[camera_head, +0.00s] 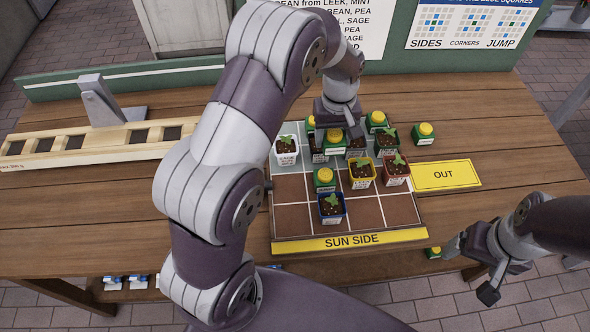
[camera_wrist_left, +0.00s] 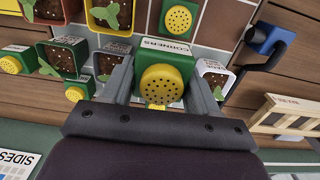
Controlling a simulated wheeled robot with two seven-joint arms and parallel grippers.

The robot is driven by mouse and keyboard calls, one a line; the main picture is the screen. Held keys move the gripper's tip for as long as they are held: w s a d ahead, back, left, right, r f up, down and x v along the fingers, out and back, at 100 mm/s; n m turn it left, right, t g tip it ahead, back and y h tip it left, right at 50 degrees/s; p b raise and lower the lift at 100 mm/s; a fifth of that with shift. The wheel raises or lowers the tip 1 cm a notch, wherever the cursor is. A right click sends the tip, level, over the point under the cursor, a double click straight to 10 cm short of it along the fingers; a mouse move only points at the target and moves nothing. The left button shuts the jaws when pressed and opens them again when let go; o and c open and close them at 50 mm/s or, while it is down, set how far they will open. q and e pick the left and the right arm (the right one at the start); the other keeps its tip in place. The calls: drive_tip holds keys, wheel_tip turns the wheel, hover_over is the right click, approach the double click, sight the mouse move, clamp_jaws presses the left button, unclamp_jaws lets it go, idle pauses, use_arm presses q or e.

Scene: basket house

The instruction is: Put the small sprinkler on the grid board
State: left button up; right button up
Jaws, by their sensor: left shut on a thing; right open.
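My left gripper (camera_head: 335,122) is over the back part of the grid board (camera_head: 292,218). It is shut on a green sprinkler (camera_wrist_left: 162,60) with a round yellow top, labelled CORNERS in the left wrist view. In the head view the held sprinkler (camera_head: 335,143) shows just below the fingers; whether it touches the board I cannot tell. Other green sprinklers with yellow tops stand at the board's middle (camera_head: 324,178), at its back (camera_head: 376,122) and off its right side (camera_head: 424,132). My right gripper (camera_head: 472,268) is open and empty, beyond the board's front right corner.
Potted seedlings stand on the board: white (camera_head: 287,156), yellow (camera_head: 362,182), red (camera_head: 397,179), blue (camera_head: 331,217) and green ones. A yellow OUT mat (camera_head: 446,175) lies to the right. A wooden seed rack (camera_head: 70,155) stands left. The front row is mostly bare.

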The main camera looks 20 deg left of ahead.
use_arm(q)
drive_tip(key=p, duration=0.2)
hover_over(289, 185)
wheel_tip(289, 185, down, 7)
drive_tip(key=shift+r, duration=0.2)
wheel_tip(289, 185, down, 4)
drive_tip(key=shift+f, duration=0.2)
drive_tip(key=shift+s, duration=0.1)
drive_tip(key=o, duration=1.1)
drive_tip(key=shift+f, duration=0.1)
